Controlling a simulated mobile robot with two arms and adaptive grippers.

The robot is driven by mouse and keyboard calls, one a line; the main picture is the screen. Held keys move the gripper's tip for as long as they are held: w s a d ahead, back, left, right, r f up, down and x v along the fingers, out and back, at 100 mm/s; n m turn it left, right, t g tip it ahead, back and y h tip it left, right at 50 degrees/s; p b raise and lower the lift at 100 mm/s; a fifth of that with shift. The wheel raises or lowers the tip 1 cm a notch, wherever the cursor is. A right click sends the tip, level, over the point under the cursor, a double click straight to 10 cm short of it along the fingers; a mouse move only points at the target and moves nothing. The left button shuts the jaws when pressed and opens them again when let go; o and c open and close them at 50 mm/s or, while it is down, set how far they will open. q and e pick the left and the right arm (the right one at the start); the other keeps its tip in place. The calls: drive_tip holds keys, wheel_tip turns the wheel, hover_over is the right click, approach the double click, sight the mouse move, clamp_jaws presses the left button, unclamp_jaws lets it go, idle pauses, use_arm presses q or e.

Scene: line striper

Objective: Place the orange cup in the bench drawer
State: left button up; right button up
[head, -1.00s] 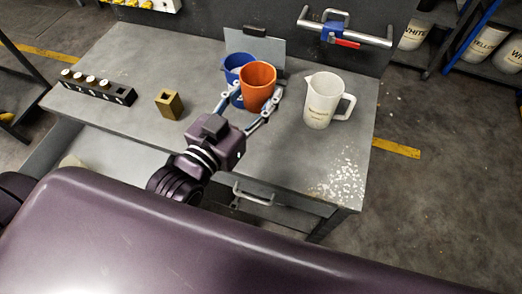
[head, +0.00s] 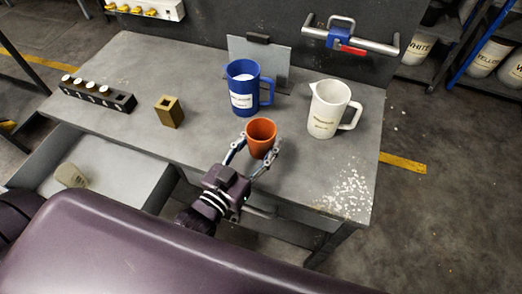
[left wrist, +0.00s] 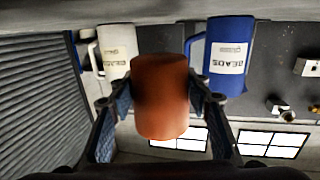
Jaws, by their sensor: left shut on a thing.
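The orange cup (head: 261,137) is held between the fingers of my left gripper (head: 251,160), near the front edge of the bench. In the left wrist view the orange cup (left wrist: 160,97) fills the middle, with a finger on each side. The bench drawer (head: 95,178) is pulled open at the front left of the bench, left of my left gripper. A beige object (head: 71,175) lies inside it. My right gripper is not in view.
A blue jug (head: 243,90) stands behind the cup, and a white jug (head: 328,109) stands to its right. A brass block (head: 170,111) and a black holder (head: 98,95) are on the left of the bench top (head: 145,75). Pale granules (head: 345,196) lie at the front right corner.

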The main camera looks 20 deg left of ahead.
sight(261, 153)
use_arm(q)
drive_tip(key=shift+f+p, duration=0.4)
drive_tip(key=shift+f, duration=1.65)
drive_tip(key=shift+f, duration=0.25)
drive_tip(key=o, duration=1.3)
drive_tip(key=shift+o, duration=0.2)
